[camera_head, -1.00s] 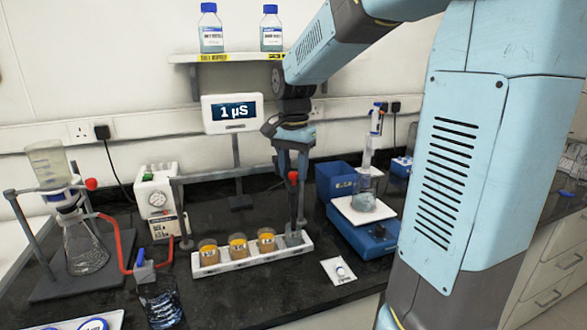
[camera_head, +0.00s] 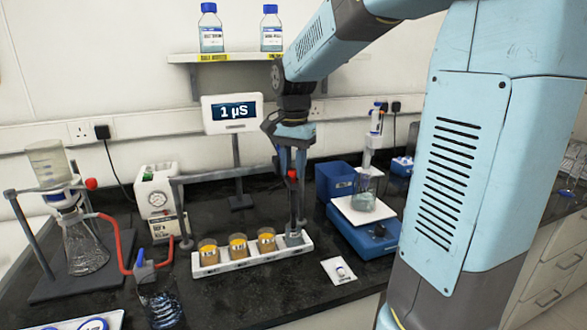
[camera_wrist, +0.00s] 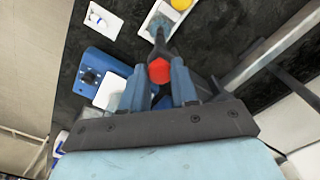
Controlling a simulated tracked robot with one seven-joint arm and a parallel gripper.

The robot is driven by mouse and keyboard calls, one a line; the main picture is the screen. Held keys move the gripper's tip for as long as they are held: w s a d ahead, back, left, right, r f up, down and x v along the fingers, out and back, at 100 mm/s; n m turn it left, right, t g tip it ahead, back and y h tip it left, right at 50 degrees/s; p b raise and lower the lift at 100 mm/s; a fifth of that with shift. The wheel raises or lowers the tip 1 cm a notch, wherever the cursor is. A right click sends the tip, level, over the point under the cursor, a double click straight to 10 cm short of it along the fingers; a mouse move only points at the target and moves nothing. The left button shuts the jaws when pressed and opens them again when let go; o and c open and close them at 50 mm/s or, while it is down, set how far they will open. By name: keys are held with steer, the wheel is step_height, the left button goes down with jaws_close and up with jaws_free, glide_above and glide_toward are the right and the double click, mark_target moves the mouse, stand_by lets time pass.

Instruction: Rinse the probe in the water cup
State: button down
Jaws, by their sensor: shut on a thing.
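My gripper (camera_head: 291,172) is shut on the probe, a dark upright rod with a red top (camera_head: 292,174). The red top also shows between my fingers in the wrist view (camera_wrist: 159,71). The probe's lower end reaches the clear water cup (camera_head: 294,239) at the right end of the white rack (camera_head: 225,266). It appears to be inside the cup, but how deep I cannot tell. Several amber cups (camera_head: 238,245) stand in the rack to the left. The meter display (camera_head: 232,112) reads 1 µS.
A blue stirrer (camera_head: 365,240) with a beaker stands to the right of the rack. A white card (camera_head: 339,271) lies in front. A filter flask (camera_head: 85,250), a pump (camera_head: 157,200) and a dark beaker (camera_head: 160,303) are at left. A grey bar (camera_head: 225,178) runs behind the rack.

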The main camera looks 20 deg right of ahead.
step_height(320, 180, up, 6)
steer(key=shift+w+f, duration=0.1)
steer(key=shift+f, duration=0.05)
steer(key=c, duration=1.1)
jaws_free()
step_height(320, 180, up, 14)
steer(key=shift+f, duration=0.15)
